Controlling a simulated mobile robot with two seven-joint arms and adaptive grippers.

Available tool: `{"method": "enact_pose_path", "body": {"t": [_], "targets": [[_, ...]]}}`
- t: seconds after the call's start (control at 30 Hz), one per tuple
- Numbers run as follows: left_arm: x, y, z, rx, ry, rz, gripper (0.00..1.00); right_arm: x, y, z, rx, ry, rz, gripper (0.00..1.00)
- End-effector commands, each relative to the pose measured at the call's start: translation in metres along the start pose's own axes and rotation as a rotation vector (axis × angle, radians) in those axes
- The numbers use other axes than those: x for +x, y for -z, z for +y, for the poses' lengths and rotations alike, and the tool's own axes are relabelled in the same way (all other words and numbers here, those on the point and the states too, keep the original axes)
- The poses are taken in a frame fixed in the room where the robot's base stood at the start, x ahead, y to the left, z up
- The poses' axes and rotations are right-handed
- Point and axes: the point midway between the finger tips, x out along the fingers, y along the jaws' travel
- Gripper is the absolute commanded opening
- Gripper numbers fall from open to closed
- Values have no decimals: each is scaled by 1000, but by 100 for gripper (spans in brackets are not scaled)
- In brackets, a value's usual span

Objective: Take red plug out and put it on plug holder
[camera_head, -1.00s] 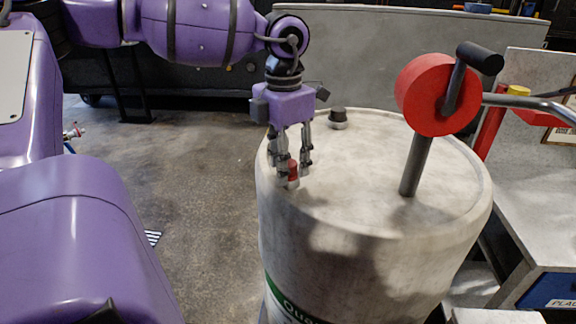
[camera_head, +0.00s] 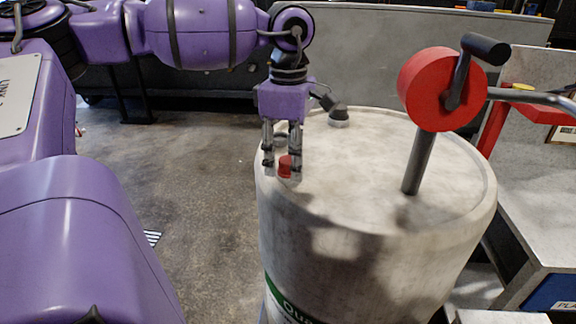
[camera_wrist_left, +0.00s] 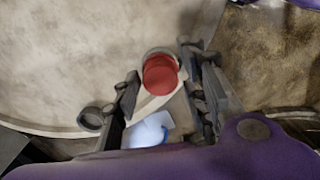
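The red plug (camera_head: 285,166) is near the left rim of the top of the large grey drum (camera_head: 350,215). A pale base shows under it. In the left wrist view the plug (camera_wrist_left: 160,74) shows as a round red cap just beyond and between the fingers. My left gripper (camera_head: 282,170) points down at the plug. Its fingers stand apart, and the wrist view shows gaps between them (camera_wrist_left: 162,72) and the cap. I cannot make out which fitting is the plug holder. My right gripper is not in view.
A red wheel with a crank (camera_head: 432,90) rises on a post at the right. A grey ring (camera_head: 280,136) shows behind my fingers. A workbench (camera_head: 548,205) is at far right. Open floor (camera_head: 205,190) lies left of the drum.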

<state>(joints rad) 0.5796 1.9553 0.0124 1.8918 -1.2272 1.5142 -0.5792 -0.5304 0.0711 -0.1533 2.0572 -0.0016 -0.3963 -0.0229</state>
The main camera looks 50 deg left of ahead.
Motion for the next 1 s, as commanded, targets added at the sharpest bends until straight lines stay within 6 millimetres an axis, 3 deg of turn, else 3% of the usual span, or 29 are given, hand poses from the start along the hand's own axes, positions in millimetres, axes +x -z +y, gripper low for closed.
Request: {"method": "enact_pose_path", "body": {"t": [0.2,0.47,0.73,1.0], "targets": [[0,0,0,281,0,-2,40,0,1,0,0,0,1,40],[0,0,-1,463,0,-2,40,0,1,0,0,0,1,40],[0,0,0,805,-1,-2,40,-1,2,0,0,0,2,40],[0,0,0,874,0,0,40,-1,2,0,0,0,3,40]]}}
